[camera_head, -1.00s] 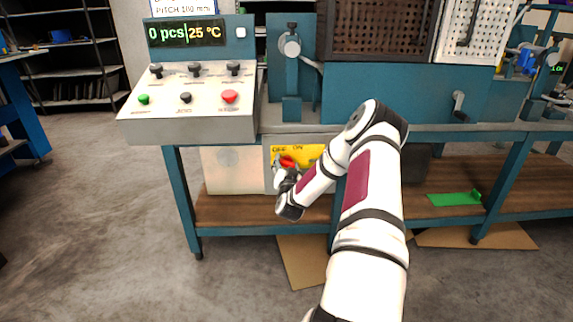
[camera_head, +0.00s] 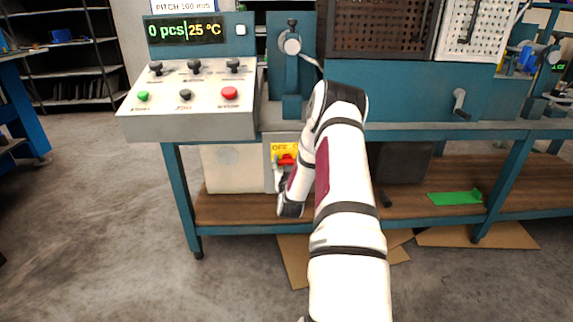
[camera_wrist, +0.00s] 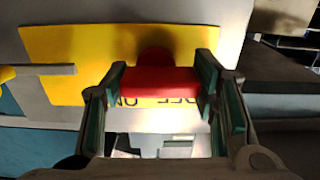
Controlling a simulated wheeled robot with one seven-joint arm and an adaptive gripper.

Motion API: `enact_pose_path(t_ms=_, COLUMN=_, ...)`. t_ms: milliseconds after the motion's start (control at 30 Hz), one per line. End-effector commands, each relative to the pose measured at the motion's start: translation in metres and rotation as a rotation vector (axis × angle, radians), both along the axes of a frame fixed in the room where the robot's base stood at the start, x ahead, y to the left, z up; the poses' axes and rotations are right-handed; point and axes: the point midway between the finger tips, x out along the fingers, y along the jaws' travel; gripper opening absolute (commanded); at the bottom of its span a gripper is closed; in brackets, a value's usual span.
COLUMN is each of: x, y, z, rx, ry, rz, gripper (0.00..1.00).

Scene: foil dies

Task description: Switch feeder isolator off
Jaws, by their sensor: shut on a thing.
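The feeder isolator is a box under the bench with a yellow plate (camera_head: 279,149) marked OFF and ON. Its red handle (camera_head: 287,160) lies about level across the plate in the head view. In the wrist view the red handle (camera_wrist: 152,82) sits between the two fingertips of my gripper (camera_wrist: 162,74), which is shut on it. The yellow plate (camera_wrist: 70,60) is behind, its lettering upside down. In the head view my arm hides the right part of the plate and most of the gripper.
A pale box (camera_head: 225,168) stands left of the isolator on the wooden lower shelf (camera_head: 240,212). A dark box (camera_head: 405,162) stands to the right, behind my arm. The control panel (camera_head: 190,115) and bench top are above. The floor in front is open.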

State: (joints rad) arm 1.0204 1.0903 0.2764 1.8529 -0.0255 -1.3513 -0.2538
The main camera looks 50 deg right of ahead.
Motion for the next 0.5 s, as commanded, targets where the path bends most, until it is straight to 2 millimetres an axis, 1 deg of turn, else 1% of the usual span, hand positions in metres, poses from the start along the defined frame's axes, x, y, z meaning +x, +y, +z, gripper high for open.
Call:
enact_pose_path(t_ms=167, x=-0.0006, y=-0.0008, z=-0.0001, rx=-0.002, ry=0.002, rz=-0.001, gripper=0.25)
enact_pose_path(t_ms=200, x=-0.0006, y=-0.0008, z=-0.0002, rx=-0.002, ry=0.002, rz=-0.001, gripper=0.60)
enact_pose_path(t_ms=267, x=-0.0006, y=-0.0007, z=-0.0003, rx=-0.001, ry=0.002, rz=-0.001, gripper=0.73)
enact_pose_path(t_ms=500, x=-0.0003, y=-0.0003, z=-0.0003, rx=0.000, ry=0.001, rz=0.000, gripper=0.73)
